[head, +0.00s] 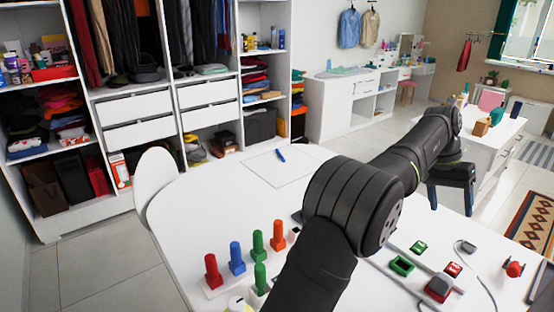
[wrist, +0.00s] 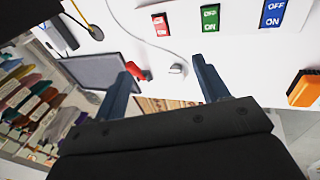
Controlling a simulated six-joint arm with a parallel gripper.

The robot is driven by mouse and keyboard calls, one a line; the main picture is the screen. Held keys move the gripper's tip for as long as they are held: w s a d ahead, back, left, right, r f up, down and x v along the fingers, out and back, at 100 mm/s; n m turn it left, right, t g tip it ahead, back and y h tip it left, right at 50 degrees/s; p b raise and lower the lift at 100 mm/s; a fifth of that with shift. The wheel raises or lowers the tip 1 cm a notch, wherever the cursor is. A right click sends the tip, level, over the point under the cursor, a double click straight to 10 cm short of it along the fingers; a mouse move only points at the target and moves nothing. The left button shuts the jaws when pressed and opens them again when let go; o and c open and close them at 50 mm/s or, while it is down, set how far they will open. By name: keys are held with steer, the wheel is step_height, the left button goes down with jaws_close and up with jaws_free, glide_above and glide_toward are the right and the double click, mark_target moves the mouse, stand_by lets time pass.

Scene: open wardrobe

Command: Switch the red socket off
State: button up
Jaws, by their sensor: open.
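In the wrist view, a red socket switch (wrist: 160,25) marked OFF and ON sits at the upper edge on the white surface. A green switch (wrist: 210,18) and a blue switch (wrist: 273,13) with the same words stand to its right. My gripper (wrist: 162,66) is open with nothing between its fingers. Its fingertips are below the red switch in the picture and apart from it.
A grey plug with a cable (wrist: 177,70) lies in view between the fingers. Coloured pegs (head: 237,258) stand at the front left. Paper with a blue pen (head: 281,155) lies farther back.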

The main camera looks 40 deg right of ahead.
steer(key=c, duration=0.7)
steer(key=shift+s, duration=0.3)
steer(key=c, duration=0.4)
steer(key=s+t, duration=0.1)
steer(key=s+a+t+h, duration=0.1)
steer(key=s, duration=0.1)
steer(key=s+f+t, duration=0.1)
steer(key=s, duration=0.1)
steer(key=shift+a+f, duration=0.1)
steer(key=shift+a, duration=0.2)
jaws_close()
steer(key=shift+s+a+f+t+h, duration=0.1)
steer(key=shift+s+a+t+h, duration=0.1)
steer(key=shift+s+t+h, duration=0.3)
